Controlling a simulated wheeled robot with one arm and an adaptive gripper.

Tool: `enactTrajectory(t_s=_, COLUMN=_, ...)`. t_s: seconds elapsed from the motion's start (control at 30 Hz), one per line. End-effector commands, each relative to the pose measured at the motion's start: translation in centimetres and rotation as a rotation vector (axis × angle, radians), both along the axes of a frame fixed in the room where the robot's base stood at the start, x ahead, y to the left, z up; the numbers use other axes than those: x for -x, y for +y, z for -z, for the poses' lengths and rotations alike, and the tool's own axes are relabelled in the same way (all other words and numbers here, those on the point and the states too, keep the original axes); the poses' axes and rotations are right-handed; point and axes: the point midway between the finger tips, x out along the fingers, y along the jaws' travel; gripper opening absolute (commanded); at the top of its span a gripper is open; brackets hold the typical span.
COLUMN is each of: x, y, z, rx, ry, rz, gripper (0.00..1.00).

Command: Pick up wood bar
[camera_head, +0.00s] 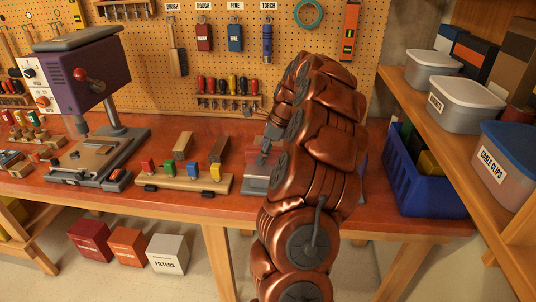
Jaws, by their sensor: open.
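I cannot tell which piece is the task's wood bar. My gripper (264,153) is partly visible as dark grey fingers, right of the right bar and apart from it. It is open, and I see nothing between its fingers. My copper-coloured arm hides the bench behind it and part of a grey item (256,180) below the gripper.
A purple drill press (85,75) stands at the left of the bench. A pegboard (140,60) with hanging tools rises behind. A blue crate (425,195) is right of my arm, beside shelves with a grey bin (465,112). Boxes (167,254) sit under the bench.

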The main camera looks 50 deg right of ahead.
Motion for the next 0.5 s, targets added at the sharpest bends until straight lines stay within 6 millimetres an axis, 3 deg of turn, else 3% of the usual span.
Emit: enactTrajectory(t_s=0.5, x=0.01, y=-0.01, z=0.35, rx=0.000, ry=0.000, rz=0.000, gripper=0.75)
